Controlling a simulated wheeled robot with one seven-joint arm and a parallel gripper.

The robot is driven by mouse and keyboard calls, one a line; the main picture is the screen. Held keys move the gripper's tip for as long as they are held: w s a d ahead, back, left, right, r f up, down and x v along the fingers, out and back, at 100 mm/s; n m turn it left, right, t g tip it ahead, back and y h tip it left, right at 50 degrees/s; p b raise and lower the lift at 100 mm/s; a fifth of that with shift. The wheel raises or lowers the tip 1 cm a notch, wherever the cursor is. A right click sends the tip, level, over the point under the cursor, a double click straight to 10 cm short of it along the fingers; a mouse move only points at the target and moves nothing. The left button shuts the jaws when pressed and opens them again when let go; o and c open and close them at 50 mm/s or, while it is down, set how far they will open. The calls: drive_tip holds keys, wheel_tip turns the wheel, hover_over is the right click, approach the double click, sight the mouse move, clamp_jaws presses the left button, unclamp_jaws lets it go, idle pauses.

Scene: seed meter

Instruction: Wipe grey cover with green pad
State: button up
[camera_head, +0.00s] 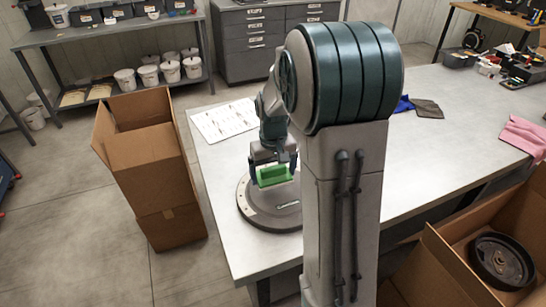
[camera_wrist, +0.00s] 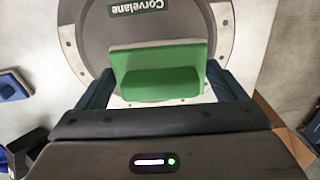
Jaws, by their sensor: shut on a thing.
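The grey cover (camera_head: 248,206) is a round disc lying flat near the left front edge of the table. In the wrist view the cover (camera_wrist: 95,35) shows a dark middle, a lighter rim with bolt holes and a green "Corvelane" label. My gripper (camera_head: 272,174) is over the cover, shut on the green pad (camera_head: 276,176). In the wrist view the green pad (camera_wrist: 158,82), with its paler top edge, sits between both fingers of my gripper (camera_wrist: 160,80). I cannot tell whether the pad touches the cover. My arm hides part of the cover's right side.
The pale table (camera_head: 445,150) has bare room right of my arm. A printed sheet (camera_head: 224,119) lies behind the cover. Blue and grey cloths (camera_head: 428,108) and a pink cloth (camera_head: 524,136) lie farther right. Cardboard boxes stand left (camera_head: 150,160) and front right (camera_head: 440,265).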

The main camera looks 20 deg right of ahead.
drive_tip(key=shift+r+p, duration=1)
drive_tip(key=shift+r, duration=0.8)
